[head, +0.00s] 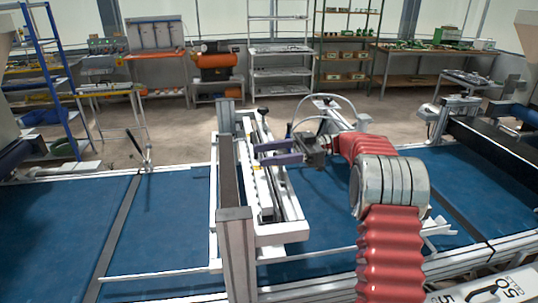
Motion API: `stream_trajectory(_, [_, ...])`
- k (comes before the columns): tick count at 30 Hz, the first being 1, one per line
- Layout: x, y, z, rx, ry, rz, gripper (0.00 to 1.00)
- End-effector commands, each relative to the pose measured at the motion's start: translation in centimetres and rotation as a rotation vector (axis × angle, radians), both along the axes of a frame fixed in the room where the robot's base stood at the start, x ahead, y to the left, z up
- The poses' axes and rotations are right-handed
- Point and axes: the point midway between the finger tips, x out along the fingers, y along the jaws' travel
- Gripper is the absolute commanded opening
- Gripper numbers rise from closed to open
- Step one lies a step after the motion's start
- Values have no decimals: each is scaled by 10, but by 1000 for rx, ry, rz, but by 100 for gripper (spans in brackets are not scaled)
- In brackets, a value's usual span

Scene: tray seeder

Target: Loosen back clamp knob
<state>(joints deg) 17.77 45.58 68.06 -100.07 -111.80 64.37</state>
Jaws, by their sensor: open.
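The tray seeder's white and grey crossbar unit (290,192) runs front to back over the blue bed, between two grey upright posts. A small dark part (262,111) sits at its far end; I cannot tell whether this is the back clamp knob. My gripper (259,155) comes in from the right, with its two dark fingers pointing left over the crossbar unit. The fingers are apart, one farther back than the other, and nothing shows between them. I cannot tell whether they touch the unit. The fingers cover part of the unit's middle.
The near grey post (236,250) stands left of my arm, and the far post (225,117) stands behind. The blue bed (165,225) is open to the left. A black-topped conveyor (485,145) is at right. Shelves (278,60) and benches line the back.

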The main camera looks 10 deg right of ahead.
Motion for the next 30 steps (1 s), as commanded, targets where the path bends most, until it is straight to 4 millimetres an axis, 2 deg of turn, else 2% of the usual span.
stream_trajectory(8, [0, 0, 13, -1, -1, 0, 51])
stream_trajectory(21, [1, 0, 82, -1, -2, 0, 51])
stream_trajectory(25, [1, 0, 94, -1, 0, 0, 51])
stream_trajectory(30, [1, 0, 99, 0, 0, 0, 51])
